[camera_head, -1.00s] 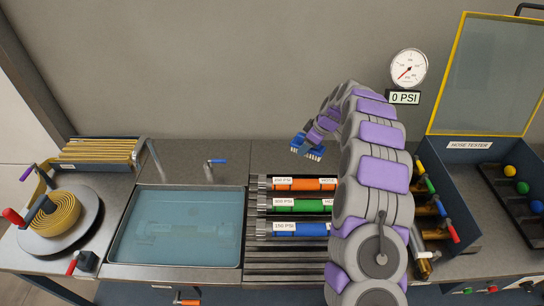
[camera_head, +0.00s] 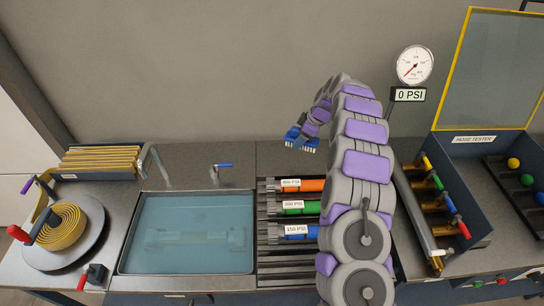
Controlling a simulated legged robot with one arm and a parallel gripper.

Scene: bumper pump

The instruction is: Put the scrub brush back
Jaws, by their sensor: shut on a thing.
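The scrub brush (camera_head: 293,137) is blue with pale bristles pointing down. My gripper (camera_head: 307,131) is shut on it and holds it in the air, in front of the back wall and above the rear of the counter. The brush is small in view, and the gripper partly covers it. My arm rises from the lower right and hides part of the counter and rack behind it. I cannot make out a holder for the brush.
A sink of water (camera_head: 188,235) is left of a hose rack (camera_head: 268,222) with orange, green and blue hoses. At right are the hose tester (camera_head: 480,205) and a gauge (camera_head: 415,65). A hose reel (camera_head: 65,228) is far left.

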